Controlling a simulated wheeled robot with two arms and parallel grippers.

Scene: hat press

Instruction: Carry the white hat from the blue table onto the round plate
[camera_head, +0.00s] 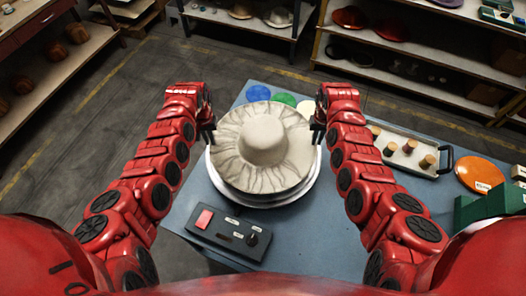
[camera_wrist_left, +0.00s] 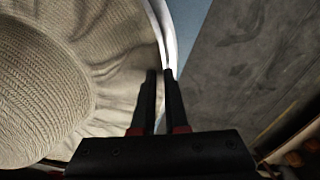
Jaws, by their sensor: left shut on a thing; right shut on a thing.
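The white hat (camera_head: 264,145), off-white with a round crown and a wavy brim, is over the round plate (camera_head: 262,202) on the blue table (camera_head: 310,240). The plate's pale rim shows below and beside the brim. I cannot tell whether the hat rests on it or hangs just above. My left gripper (camera_head: 208,134) is shut on the left brim edge, and my right gripper (camera_head: 317,132) is shut on the right brim edge. In the left wrist view the fingers (camera_wrist_left: 160,95) meet at the brim of the hat (camera_wrist_left: 75,75); the crown is at the left.
A dark control box (camera_head: 228,234) with a red button lies in front of the plate. A tray (camera_head: 405,150) with several wooden-topped pieces, an orange disc (camera_head: 480,175) and a green block (camera_head: 490,207) are at the right. Blue, green and white discs lie behind the hat. Shelves stand around.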

